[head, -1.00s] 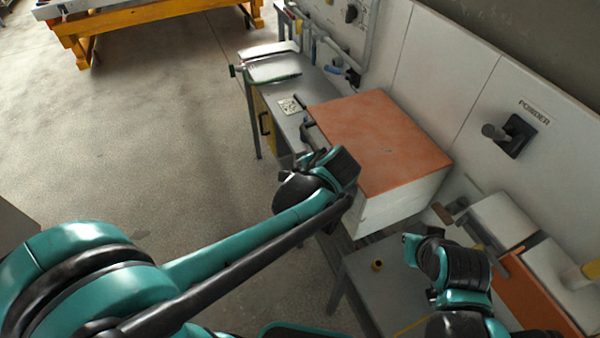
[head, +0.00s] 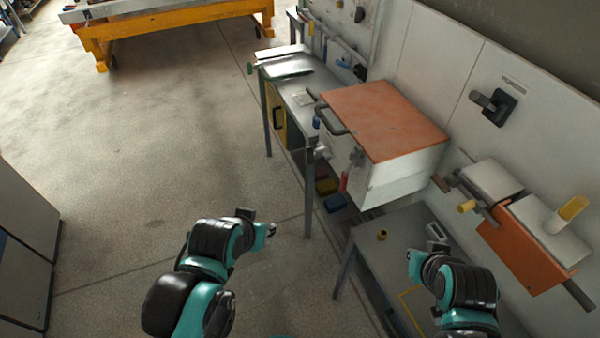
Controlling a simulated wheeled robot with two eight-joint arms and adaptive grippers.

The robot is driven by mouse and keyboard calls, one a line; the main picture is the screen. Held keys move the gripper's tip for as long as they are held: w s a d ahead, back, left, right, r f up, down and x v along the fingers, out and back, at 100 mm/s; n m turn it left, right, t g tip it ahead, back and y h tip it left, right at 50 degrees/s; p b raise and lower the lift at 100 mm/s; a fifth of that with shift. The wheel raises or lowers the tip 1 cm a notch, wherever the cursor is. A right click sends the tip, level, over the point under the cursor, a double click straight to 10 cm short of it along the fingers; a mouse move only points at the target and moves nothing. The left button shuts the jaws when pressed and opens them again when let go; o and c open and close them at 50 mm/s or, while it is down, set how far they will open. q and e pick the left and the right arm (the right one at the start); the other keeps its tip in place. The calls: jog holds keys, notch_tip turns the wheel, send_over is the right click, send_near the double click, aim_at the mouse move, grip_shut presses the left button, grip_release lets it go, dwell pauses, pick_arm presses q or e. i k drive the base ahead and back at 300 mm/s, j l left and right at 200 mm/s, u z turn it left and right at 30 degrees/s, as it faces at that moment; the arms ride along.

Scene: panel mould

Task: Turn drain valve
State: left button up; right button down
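A white box with an orange top (head: 385,118) stands on the grey bench. A small grey fitting (head: 357,158) with a red handle (head: 344,181) hanging below it is on its front; it may be the drain valve, but I cannot tell for certain. My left gripper (head: 262,224) is over the floor, left of the box and apart from it. My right gripper (head: 425,246) is over the low grey table at the lower right, touching nothing that I can see. The finger gaps are too small to read in both.
An orange-fronted unit (head: 530,250) with a yellow-handled fitting (head: 467,207) is on the right wall. A black wall lever (head: 495,104) is above. Grey cabinets (head: 28,225) stand at left. The floor between is open.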

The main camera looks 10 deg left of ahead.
aim_at(310, 155)
jog(key=k+z, duration=0.15)
jog(key=z, duration=1.6)
jog(key=j+z, duration=0.1)
jog(key=z, duration=0.85)
jog(key=j+z, duration=0.15)
jog(key=z, duration=0.35)
jog(key=k+z, duration=0.1)
jog(key=z, duration=0.35)
jog(key=j+z, duration=0.1)
jog(key=z, duration=0.4)
jog(key=k+j, duration=0.3)
jog(key=k, duration=0.2)
jog(key=k+j, duration=0.3)
jog(key=k, duration=0.15)
jog(key=k+j, duration=0.3)
jog(key=k, duration=0.2)
jog(key=k+j, duration=0.3)
jog(key=k, duration=0.2)
jog(key=k+j, duration=0.25)
jog(key=k, duration=0.25)
jog(key=k+j+z, duration=0.1)
jog(key=k+j, duration=0.2)
jog(key=k, duration=0.15)
jog(key=k+j, duration=0.3)
jog(key=k, duration=0.2)
jog(key=k+j, duration=0.25)
jog(key=k, duration=0.25)
jog(key=j, duration=0.2)
